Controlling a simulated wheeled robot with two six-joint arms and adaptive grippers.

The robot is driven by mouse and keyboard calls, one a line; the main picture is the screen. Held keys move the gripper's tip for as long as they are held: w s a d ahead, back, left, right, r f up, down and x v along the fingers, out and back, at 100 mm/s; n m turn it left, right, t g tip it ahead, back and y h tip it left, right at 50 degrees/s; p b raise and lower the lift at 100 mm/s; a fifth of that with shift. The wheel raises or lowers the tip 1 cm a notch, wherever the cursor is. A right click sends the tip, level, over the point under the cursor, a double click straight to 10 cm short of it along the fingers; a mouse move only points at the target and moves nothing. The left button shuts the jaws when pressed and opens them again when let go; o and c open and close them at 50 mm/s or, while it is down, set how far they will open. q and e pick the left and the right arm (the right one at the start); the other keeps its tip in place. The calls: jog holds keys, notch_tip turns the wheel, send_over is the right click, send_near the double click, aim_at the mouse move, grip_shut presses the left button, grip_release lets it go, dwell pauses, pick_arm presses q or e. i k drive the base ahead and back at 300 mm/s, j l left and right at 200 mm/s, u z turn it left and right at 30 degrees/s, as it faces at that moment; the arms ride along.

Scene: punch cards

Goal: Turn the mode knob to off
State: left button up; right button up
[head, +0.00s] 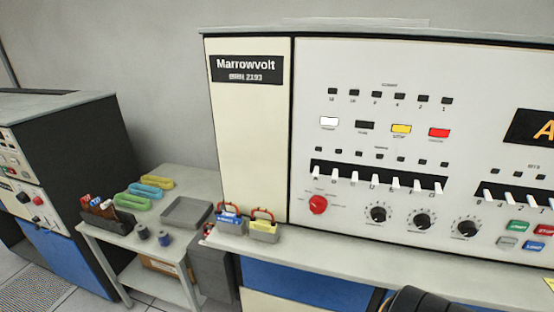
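A cream control panel marked Marrowvolt (247,64) fills the right half of the head view. A red knob (318,204) sits low on its left part, with tiny labels around it. To its right are three black knobs: one nearest it (378,213), one in the middle (422,220) and one farther right (467,227). The lettering by the knobs is too small to read, so I cannot tell which is the mode knob or where it points. A black part of my arm shows at the bottom right edge. Neither gripper is in view.
A row of white toggle switches (376,181) is above the knobs. Coloured buttons (518,227) are at the right. A side table (187,184) holds trays and spools.

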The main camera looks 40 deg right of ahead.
aim_at(317, 203)
jog(key=z, duration=2.8)
